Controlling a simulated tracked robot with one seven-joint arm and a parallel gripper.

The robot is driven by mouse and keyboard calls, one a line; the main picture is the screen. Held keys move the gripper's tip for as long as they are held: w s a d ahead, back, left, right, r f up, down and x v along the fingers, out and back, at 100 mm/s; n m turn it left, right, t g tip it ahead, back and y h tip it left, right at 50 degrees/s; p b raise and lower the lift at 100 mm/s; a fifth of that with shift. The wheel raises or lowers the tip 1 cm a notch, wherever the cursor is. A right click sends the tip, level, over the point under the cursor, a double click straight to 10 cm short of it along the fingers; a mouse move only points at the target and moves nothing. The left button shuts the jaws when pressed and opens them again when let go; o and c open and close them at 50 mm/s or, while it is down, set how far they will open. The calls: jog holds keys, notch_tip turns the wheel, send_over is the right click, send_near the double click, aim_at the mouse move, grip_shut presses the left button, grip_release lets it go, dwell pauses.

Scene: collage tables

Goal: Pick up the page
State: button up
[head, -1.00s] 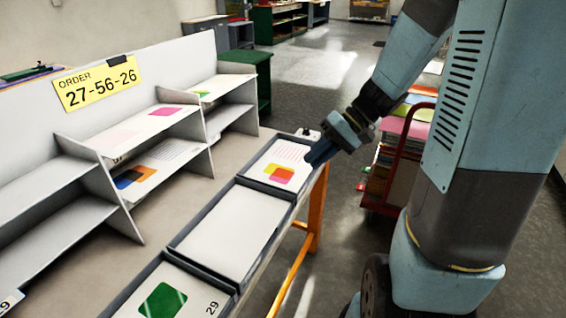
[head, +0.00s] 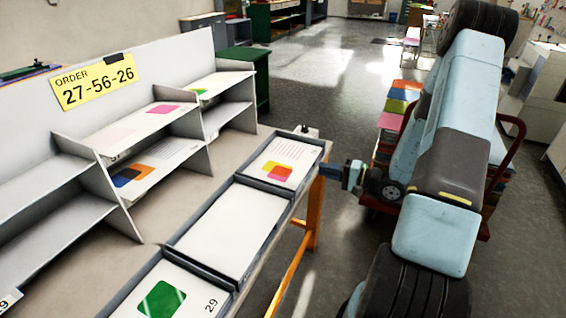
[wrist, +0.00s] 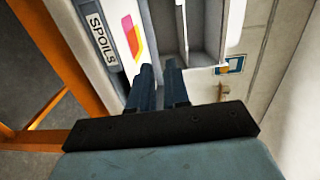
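Pages lie in a row of grey trays along the table's edge. The far tray (head: 321,152) has a page (head: 278,171) with pink, orange and yellow shapes; it also shows in the wrist view (wrist: 130,32), where the tray front reads "SPOILS". The middle tray (head: 187,232) holds a blank white page (head: 228,228). The near tray holds a page marked 29 (head: 205,290) with a green shape. My gripper (head: 325,169) is at the outer right side of the far tray. Its fingers (wrist: 159,68) are slightly apart with nothing seen between them.
A grey shelf unit behind the trays holds printed pages, including a page with blue and orange shapes (head: 140,178). A yellow sign (head: 94,82) reads "ORDER 27-56-26". A red cart (head: 510,125) with coloured paper stacks stands behind my arm. Orange table legs (head: 314,215) are below.

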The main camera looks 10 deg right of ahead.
aim_at(304, 167)
jog(key=w+d+f+m+t+h, duration=0.1)
jog(key=d+f+m+t+h, duration=0.25)
jog(key=f, duration=0.35)
jog(key=shift+t+y, duration=0.25)
jog(key=shift+y, duration=0.1)
jog(key=x, duration=0.8)
jog(key=shift+w+d, duration=0.3)
jog(key=shift+s+a+x, duration=0.1)
jog(key=shift+a+x, duration=0.05)
jog(key=shift+x, duration=1.15)
jog(key=shift+s+a+x, duration=0.15)
jog(key=shift+x, duration=1.2)
grip_shut()
